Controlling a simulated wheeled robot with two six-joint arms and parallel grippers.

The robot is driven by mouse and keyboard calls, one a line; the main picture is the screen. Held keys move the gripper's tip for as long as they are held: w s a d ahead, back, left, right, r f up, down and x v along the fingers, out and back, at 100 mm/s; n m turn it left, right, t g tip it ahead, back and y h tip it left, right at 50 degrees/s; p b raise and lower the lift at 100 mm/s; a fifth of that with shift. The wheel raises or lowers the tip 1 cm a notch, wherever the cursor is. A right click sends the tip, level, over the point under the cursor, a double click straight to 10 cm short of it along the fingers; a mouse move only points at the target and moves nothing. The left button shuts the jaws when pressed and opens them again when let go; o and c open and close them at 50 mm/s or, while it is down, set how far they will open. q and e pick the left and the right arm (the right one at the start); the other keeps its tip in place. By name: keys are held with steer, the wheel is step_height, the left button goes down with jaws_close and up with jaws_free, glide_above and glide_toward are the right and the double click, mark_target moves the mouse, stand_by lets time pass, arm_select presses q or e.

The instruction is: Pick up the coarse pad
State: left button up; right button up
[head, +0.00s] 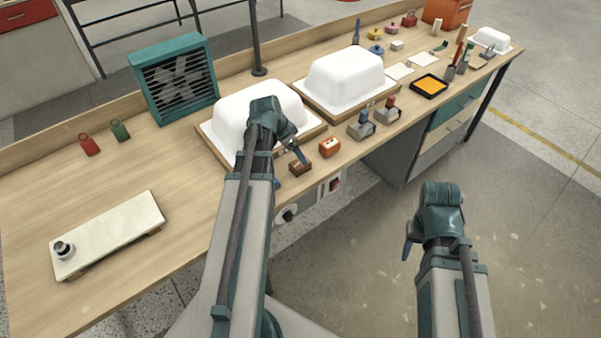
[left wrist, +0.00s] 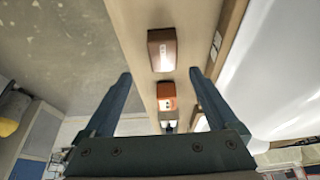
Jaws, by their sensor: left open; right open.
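A brown block-shaped pad (head: 300,168) with a small pale label lies near the front edge of the bench; I cannot read whether it is the coarse one. It also shows in the left wrist view (left wrist: 162,52), just beyond the fingertips. An orange pad (head: 329,147) with a pale label lies to its right and shows between the fingers in the left wrist view (left wrist: 166,90). My left gripper (head: 297,152) is open and empty above these pads, its fingers (left wrist: 160,75) spread apart. My right gripper (head: 408,243) is open and empty over the floor, away from the bench.
Two white tub shells (head: 345,78) (head: 226,109) on boards stand behind the pads. Sanders (head: 386,111) and a black tray with orange contents (head: 429,86) lie to the right. A teal fan (head: 174,79) and a pale board (head: 108,232) are at left.

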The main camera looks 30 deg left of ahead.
mark_target(300, 163)
arm_select(q)
steer(key=shift+b+x, duration=0.7)
steer(key=shift+x, duration=0.7)
arm_select(e)
steer(key=shift+f, duration=1.25)
arm_select(q)
steer(key=b+x, duration=0.4)
steer(key=shift+a+f, duration=0.35)
steer(key=shift+w+f+b, duration=0.25)
steer(key=shift+f+b, duration=0.05)
steer(key=shift+b, duration=0.25)
arm_select(e)
step_height(300, 163, down, 5)
steer(key=shift+r, duration=0.1)
arm_select(q)
steer(key=shift+d+r, duration=0.1)
steer(key=c, duration=1.4)
steer(key=shift+c, duration=0.2)
steer(key=shift+r, duration=0.1)
arm_select(e)
steer(key=shift+r, duration=0.1)
